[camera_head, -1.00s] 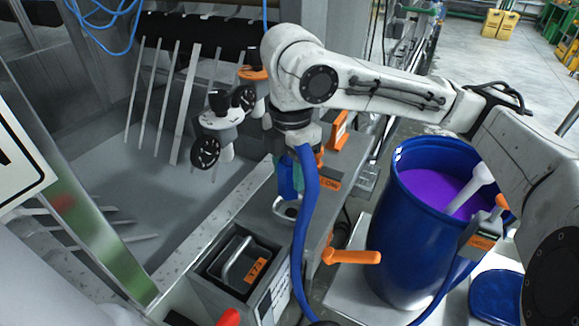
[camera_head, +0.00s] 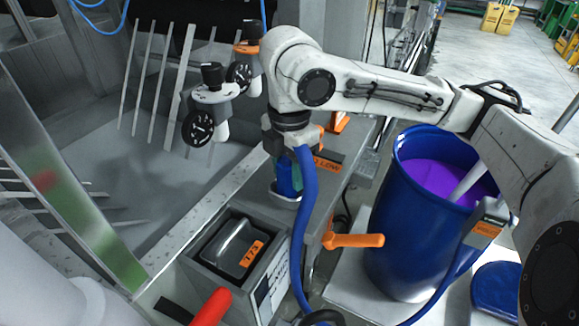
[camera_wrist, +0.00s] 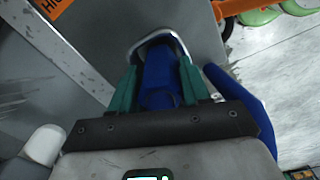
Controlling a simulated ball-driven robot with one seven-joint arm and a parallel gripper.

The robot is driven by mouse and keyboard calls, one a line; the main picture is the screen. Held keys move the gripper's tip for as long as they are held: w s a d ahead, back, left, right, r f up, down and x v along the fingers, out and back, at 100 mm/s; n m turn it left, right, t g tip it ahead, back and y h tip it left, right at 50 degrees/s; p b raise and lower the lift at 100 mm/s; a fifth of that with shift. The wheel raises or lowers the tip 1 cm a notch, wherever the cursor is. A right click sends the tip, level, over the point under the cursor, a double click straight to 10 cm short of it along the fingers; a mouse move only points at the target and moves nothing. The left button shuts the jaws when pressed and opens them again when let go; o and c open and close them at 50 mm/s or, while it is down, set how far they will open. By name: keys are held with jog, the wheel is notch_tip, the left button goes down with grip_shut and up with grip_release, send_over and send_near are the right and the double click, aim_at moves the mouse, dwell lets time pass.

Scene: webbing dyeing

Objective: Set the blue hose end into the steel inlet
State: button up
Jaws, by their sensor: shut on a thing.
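The blue hose end (camera_wrist: 158,75) is upright between the two teal fingers of my gripper (camera_wrist: 159,68), which is shut on it. In the head view, my gripper (camera_head: 289,166) is partly hidden by its wrist and the hose. The steel inlet (camera_head: 284,201) is a rounded metal rim in the grey bench top, directly below the hose end (camera_head: 286,180). In the wrist view, the hose end's tip lies within the inlet rim (camera_wrist: 179,42). How deep it sits is hidden. The blue hose (camera_head: 302,225) loops down in front of the bench.
A blue drum (camera_head: 405,235) of purple liquid stands to the right. An orange lever (camera_head: 358,240) sticks out from the bench side. A steel box marked 173 (camera_head: 232,240) and a red handle (camera_head: 212,306) are in front. Gauges (camera_head: 199,128) stand to the left, beside the basin.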

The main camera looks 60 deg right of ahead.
jog(key=o, duration=1.3)
jog(key=shift+c, duration=0.2)
notch_tip(320, 180, up, 11)
jog(key=shift+f+p, duration=0.1)
jog(key=shift+p, duration=0.2)
